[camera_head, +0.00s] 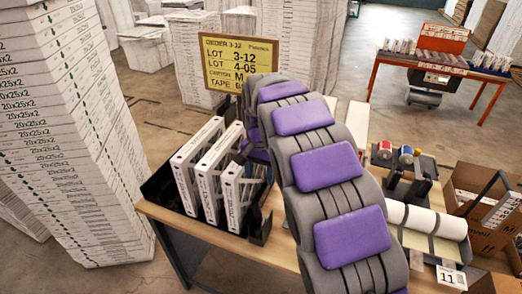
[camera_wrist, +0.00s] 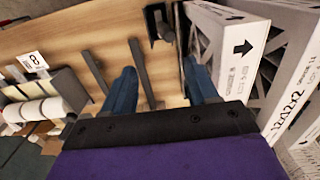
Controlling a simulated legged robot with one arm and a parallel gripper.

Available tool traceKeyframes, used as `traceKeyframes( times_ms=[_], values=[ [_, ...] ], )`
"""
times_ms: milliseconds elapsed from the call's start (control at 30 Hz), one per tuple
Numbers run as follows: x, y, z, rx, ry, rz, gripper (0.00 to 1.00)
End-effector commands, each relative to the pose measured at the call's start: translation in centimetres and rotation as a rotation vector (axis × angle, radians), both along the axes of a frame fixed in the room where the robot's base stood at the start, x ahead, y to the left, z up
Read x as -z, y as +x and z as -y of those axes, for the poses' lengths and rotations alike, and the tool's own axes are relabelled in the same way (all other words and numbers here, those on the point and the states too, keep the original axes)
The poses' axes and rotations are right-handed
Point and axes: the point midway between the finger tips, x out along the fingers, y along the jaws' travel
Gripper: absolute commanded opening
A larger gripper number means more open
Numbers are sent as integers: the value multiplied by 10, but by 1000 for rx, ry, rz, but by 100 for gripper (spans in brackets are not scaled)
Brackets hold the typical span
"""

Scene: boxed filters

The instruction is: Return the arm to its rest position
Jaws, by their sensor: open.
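My arm, grey with purple pads, reaches from the bottom of the head view over the table (camera_head: 258,250) toward the boxed filters, and it hides part of the table. My gripper (camera_wrist: 165,88) shows in the wrist view with its two blue fingers apart and nothing between them. Its right finger is close beside a white boxed filter (camera_wrist: 233,62); I cannot tell whether they touch. In the head view, several white boxed filters (camera_head: 211,168) stand upright in a dark rack on the table's left part. The gripper itself is hidden behind my arm there.
Tall stacks of boxes (camera_head: 65,130) rise at the left. A yellow order sign (camera_head: 238,65) stands behind the rack. Paper rolls (camera_head: 428,220), a tape dispenser (camera_head: 405,170) and a cardboard carton (camera_head: 480,200) are at the right. Another table (camera_head: 445,68) stands farther back, with open floor before it.

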Motion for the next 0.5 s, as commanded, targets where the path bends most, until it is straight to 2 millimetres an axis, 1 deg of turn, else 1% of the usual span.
traceKeyframes(
  times_ms=[167, 267, 367, 467, 500],
  values=[
    [-2, -3, 3, -1, -1, 0, 58],
    [-6, -15, 16, -5, -6, -6, 58],
    [-14, -37, 36, -15, -13, -10, 58],
    [-21, -65, 59, -31, -18, -20, 58],
    [-22, -78, 68, -38, -20, -28, 58]
  ],
)
